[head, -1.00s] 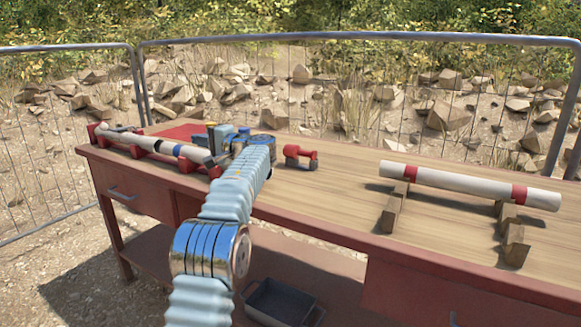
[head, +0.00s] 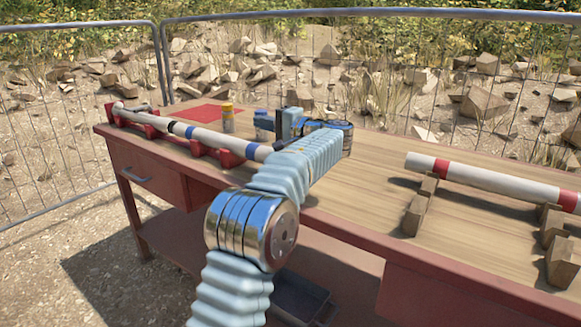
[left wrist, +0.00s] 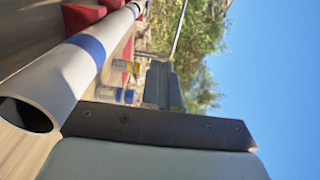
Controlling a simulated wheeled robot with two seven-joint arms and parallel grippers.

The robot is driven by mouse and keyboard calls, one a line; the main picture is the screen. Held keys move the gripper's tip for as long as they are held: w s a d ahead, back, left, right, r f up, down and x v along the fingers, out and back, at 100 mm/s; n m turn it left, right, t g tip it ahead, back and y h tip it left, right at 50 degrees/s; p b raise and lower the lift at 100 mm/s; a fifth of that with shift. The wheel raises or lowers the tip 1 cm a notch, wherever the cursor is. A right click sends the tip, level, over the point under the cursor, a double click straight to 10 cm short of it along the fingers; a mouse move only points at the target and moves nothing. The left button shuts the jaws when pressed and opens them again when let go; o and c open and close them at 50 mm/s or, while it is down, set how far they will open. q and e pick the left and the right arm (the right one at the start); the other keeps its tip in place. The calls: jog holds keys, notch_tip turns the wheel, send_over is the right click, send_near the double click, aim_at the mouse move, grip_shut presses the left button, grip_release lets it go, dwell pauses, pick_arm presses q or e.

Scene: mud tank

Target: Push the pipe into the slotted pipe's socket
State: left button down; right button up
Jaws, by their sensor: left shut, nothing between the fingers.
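A white pipe (head: 218,140) with blue bands lies in red cradles at the left of the table. It lies in line with another whitish pipe (head: 128,115) at the far left, and a dark edge shows where they meet. I cannot tell how deep one sits in the other. In the left wrist view the banded pipe (left wrist: 62,80) shows its open near end. My left gripper (head: 291,122) is shut and empty, just beyond and to the right of that end. Its closed fingers (left wrist: 163,85) show apart from the pipe. My right gripper is out of view.
A white pipe with red bands (head: 487,181) rests on wooden blocks (head: 418,208) at the right. A yellow-topped container (head: 228,118) and a red mat (head: 205,113) are behind the cradles. The tabletop (head: 365,185) between is bare.

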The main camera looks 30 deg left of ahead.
pick_arm(q)
jog(key=d, duration=1)
jog(key=f, duration=0.9)
jog(key=shift+s+a+f, duration=0.35)
jog(key=shift+s+a, duration=0.05)
jog(key=shift+a+f, duration=0.15)
jog(key=shift+a, duration=0.35)
jog(key=a, duration=0.7)
jog(key=shift+w+a, duration=0.35)
jog(key=shift+d, duration=0.1)
jog(key=d, duration=0.4)
jog(key=d+b, duration=0.1)
jog(key=d, duration=0.4)
jog(key=s+d+b, duration=0.1)
jog(key=d, duration=0.3)
jog(key=shift+d, duration=0.3)
